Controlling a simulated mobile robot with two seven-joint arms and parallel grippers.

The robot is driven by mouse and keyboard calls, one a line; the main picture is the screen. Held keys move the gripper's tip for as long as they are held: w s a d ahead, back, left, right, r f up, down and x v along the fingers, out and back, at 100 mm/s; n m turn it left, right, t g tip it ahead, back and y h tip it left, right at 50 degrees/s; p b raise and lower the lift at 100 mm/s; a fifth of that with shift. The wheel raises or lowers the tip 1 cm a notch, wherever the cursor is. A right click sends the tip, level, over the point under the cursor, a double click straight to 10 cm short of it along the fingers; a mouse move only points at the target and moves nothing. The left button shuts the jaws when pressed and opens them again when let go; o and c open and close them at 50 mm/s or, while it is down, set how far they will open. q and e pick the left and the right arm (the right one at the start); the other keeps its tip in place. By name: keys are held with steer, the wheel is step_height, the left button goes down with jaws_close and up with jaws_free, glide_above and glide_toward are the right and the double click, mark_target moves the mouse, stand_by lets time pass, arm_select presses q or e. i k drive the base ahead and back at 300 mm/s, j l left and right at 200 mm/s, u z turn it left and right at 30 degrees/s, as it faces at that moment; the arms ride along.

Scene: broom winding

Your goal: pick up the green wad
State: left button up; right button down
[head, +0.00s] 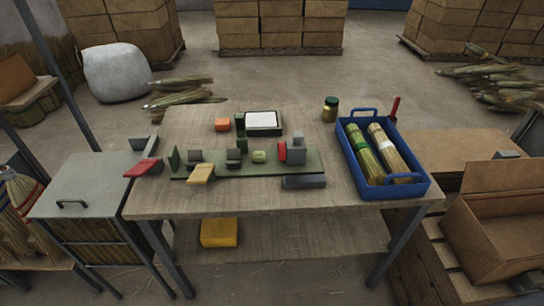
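The green wad (259,156) looks like a small light-green lump. It sits on the long dark-green base (225,171) on the wooden table, between a small dark block (233,157) on its left and a red and grey clamp-like part (291,151) on its right. Nothing covers it from this view. Neither of my grippers shows in the head view.
A blue crate (397,190) with two straw bundles stands at the table's right. A dark tray with a white pad (262,120) and an orange block (222,124) lie behind the wad. A yellow-topped part (201,173) and a grey block (304,182) are nearer.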

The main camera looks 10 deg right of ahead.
mark_target(257, 156)
steer(key=l, duration=1.75)
steer(key=u, duration=0.05)
